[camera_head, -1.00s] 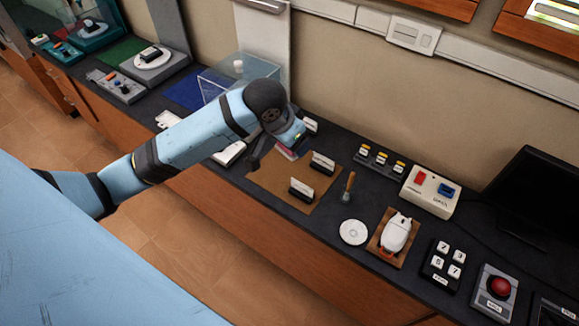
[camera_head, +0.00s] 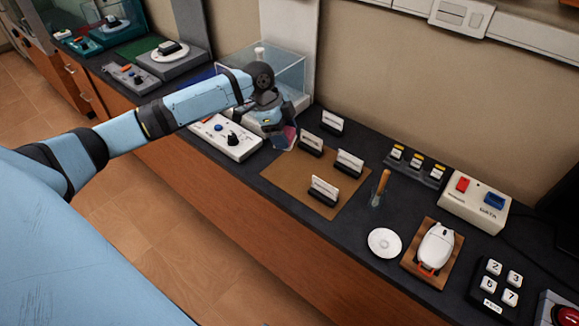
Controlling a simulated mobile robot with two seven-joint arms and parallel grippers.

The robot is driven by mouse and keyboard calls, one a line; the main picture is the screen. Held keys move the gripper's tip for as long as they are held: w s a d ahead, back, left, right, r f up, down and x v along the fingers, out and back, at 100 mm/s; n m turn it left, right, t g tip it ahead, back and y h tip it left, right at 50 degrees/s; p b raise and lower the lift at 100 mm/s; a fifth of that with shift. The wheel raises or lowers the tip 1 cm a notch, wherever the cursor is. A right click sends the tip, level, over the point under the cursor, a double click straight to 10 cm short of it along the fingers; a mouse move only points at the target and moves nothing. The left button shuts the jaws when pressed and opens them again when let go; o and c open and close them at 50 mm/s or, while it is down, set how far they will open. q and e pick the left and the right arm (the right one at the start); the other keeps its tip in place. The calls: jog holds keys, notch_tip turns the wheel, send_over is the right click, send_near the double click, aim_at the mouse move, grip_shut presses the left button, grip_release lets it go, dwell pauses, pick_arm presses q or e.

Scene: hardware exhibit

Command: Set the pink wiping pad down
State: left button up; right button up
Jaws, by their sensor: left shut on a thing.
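The pink wiping pad (camera_head: 290,137) is small and partly hidden at my left gripper (camera_head: 279,132). My left gripper points down and is shut on the pad near the back left corner of the brown mat (camera_head: 283,181). I cannot tell whether the pad touches the surface below it. The lower fingers are dark and hard to make out. My right gripper is not in view.
Black holders with white cards stand on the mat, one (camera_head: 323,190) near its front. A white control box (camera_head: 226,138) is left of the mat, and a clear case (camera_head: 275,75) stands behind my gripper. A brush (camera_head: 381,187) and white disc (camera_head: 384,243) lie to the right.

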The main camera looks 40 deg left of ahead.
pick_arm(q)
send_over(290, 174)
jog(key=a, duration=0.1)
jog(key=f, duration=0.7)
jog(key=shift+s+a+f, duration=0.2)
jog(key=shift+f, duration=0.2)
notch_tip(290, 174, down, 4)
jog(key=shift+f, duration=0.2)
jog(key=o, duration=0.8)
jog(key=shift+o, duration=0.2)
jog(key=v, duration=1.2)
jog(key=shift+s, duration=0.1)
